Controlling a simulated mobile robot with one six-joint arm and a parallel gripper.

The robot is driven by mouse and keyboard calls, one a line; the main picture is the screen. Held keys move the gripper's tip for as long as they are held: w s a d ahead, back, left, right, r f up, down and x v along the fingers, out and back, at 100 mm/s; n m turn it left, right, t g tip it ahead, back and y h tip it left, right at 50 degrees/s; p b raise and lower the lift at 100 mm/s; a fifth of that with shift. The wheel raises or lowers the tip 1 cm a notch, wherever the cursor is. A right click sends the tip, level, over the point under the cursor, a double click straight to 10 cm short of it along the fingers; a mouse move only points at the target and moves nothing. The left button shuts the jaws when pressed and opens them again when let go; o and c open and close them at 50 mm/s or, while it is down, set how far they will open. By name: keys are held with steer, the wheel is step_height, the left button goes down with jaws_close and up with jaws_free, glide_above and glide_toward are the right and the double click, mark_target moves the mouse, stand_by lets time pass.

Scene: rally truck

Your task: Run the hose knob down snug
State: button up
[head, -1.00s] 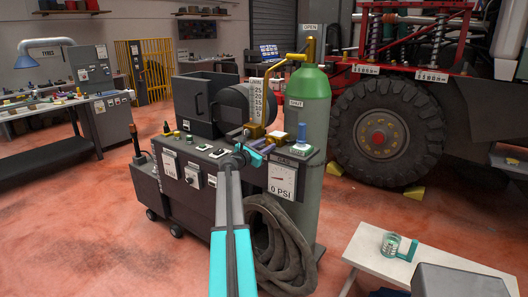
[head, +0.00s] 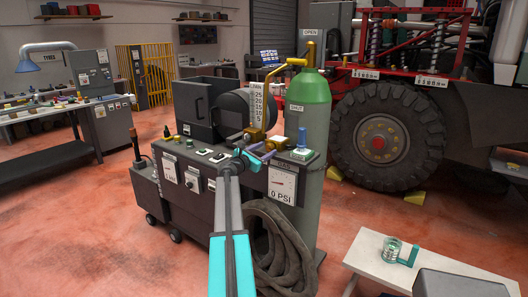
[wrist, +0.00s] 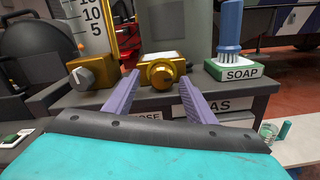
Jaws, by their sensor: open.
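The hose knob, a brass knob (wrist: 163,74) with a round face, sits on the cart's top edge above a label partly hidden but ending in "OSE". In the wrist view it lies between and beyond the two purple fingers of my gripper (wrist: 152,95). The fingers are spread, with a gap on each side of the knob and nothing held. In the head view my gripper (head: 258,157) is at the front edge of the grey cart (head: 225,210), where the small brass parts are partly hidden by the arm.
A brass block with a grey knob (wrist: 92,75) stands left, under the graduated flow tube (wrist: 92,28). A blue brush (wrist: 229,28) stands in the SOAP holder (wrist: 240,69) at right. The green gas cylinder (head: 309,92) is behind. A gauge (head: 283,183) reads 0 PSI.

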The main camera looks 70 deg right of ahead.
steer(key=b+v, duration=0.3)
steer(key=v, duration=1)
steer(key=shift+w+a, duration=0.1)
stand_by(0.4)
